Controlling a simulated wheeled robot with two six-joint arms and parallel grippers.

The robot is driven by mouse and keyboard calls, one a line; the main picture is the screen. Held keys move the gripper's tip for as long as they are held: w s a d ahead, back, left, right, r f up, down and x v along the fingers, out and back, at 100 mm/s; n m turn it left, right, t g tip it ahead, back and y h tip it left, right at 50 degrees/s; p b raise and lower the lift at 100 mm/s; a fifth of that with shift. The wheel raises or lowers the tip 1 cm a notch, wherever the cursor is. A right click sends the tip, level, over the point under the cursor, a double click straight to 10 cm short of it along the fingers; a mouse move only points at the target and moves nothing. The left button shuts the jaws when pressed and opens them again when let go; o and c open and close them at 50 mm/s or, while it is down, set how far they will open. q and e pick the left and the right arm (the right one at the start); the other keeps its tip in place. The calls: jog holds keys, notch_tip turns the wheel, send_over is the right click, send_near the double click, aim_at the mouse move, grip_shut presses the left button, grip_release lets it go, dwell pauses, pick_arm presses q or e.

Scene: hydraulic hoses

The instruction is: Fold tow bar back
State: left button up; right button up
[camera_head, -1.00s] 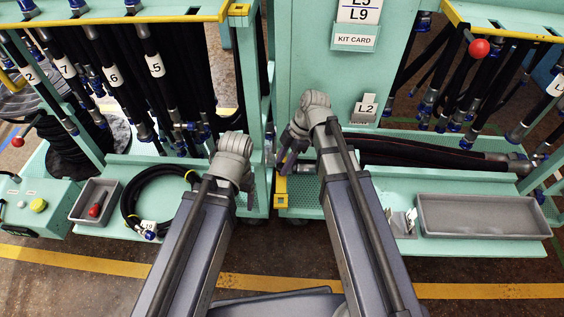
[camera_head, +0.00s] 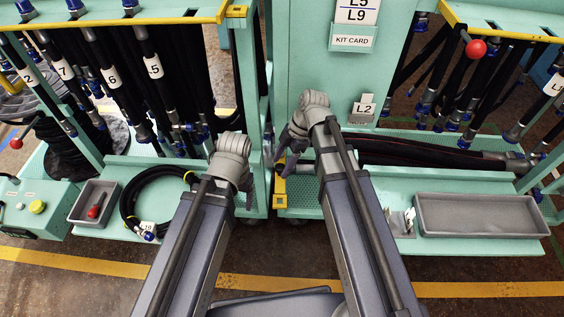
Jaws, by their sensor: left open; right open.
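No tow bar can be made out with certainty. A yellow bracket (camera_head: 280,192) sits low on the front edge of the teal hose cart (camera_head: 310,95), near the gap between its two sides; it may belong to the tow bar. My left gripper (camera_head: 249,196) points down by the left deck's inner edge, mostly hidden behind its grey wrist. My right gripper (camera_head: 284,163) is open, its dark fingers just above the yellow bracket and apart from it as far as I can see. Both grippers look empty.
Black hoses hang on the left rack (camera_head: 150,70) and the right rack (camera_head: 470,80). A coiled hose (camera_head: 128,205) and a small grey tray (camera_head: 85,212) lie on the left deck. A long grey tray (camera_head: 480,216) is on the right deck. The floor in front has a yellow line (camera_head: 90,264).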

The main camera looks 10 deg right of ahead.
pick_arm(q)
notch_tip(320, 180, up, 7)
jog(key=p, duration=0.6)
jog(key=shift+p, duration=0.3)
pick_arm(e)
jog(key=v, duration=0.7)
jog(key=shift+r, duration=0.2)
jog(key=shift+d, duration=0.15)
